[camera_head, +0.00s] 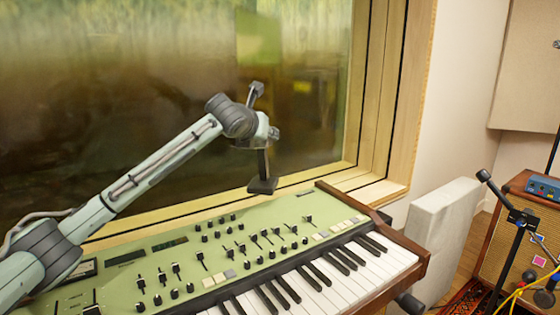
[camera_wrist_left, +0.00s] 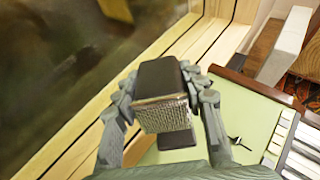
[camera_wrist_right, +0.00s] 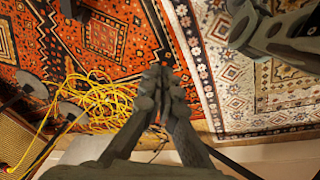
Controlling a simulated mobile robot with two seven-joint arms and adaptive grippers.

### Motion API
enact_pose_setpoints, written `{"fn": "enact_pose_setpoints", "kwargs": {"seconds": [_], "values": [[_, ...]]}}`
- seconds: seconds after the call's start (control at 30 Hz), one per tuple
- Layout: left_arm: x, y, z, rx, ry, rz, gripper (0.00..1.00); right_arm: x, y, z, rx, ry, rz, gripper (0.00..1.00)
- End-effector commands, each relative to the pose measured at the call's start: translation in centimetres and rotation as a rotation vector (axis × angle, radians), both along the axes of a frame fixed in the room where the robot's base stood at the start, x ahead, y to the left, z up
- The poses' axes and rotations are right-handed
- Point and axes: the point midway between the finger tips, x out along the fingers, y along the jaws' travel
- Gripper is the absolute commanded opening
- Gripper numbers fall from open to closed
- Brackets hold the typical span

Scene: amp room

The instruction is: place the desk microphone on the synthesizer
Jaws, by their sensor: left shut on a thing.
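The desk microphone (camera_head: 263,186) is dark, with a block-shaped head, a thin stem and a flat base. My left gripper (camera_head: 266,134) is shut on it and holds it upright, with its base above the back edge of the synthesizer (camera_head: 285,212). In the left wrist view the microphone's head (camera_wrist_left: 163,95) with its mesh face sits between the left fingers (camera_wrist_left: 160,92), and the base shows below it. The synthesizer has a green panel and wooden ends, and also shows there (camera_wrist_left: 245,112). My right gripper (camera_wrist_right: 158,78) has its fingertips together, with nothing seen between them.
A large window (camera_head: 150,100) with a wooden frame stands behind the synthesizer. Knobs and sliders cover much of the panel; its back right strip is clearer. A microphone stand (camera_head: 518,240) is at the right. A yellow cable (camera_wrist_right: 100,98) lies on rugs below my right gripper.

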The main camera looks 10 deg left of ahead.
Motion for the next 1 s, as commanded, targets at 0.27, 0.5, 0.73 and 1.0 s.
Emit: {"fn": "enact_pose_setpoints", "kwargs": {"seconds": [0.27,0.5,0.73,1.0], "values": [[1.8,-3.9,-2.1,-0.002,-0.006,-0.002,0.00,0.1,-0.1,-0.4,-0.003,-0.002,0.005,0.00],[2.0,-4.2,-3.5,-0.001,-0.005,0.000,0.00,1.2,-0.2,-0.1,-0.005,-0.018,0.008,0.00],[2.0,-4.2,-6.3,-0.002,-0.006,-0.001,0.00,1.0,-0.5,-0.2,-0.011,-0.019,0.012,0.00],[2.0,-4.2,-6.4,-0.001,-0.007,-0.001,0.00,-0.1,-0.8,-1.0,-0.014,0.000,0.014,0.00]]}}
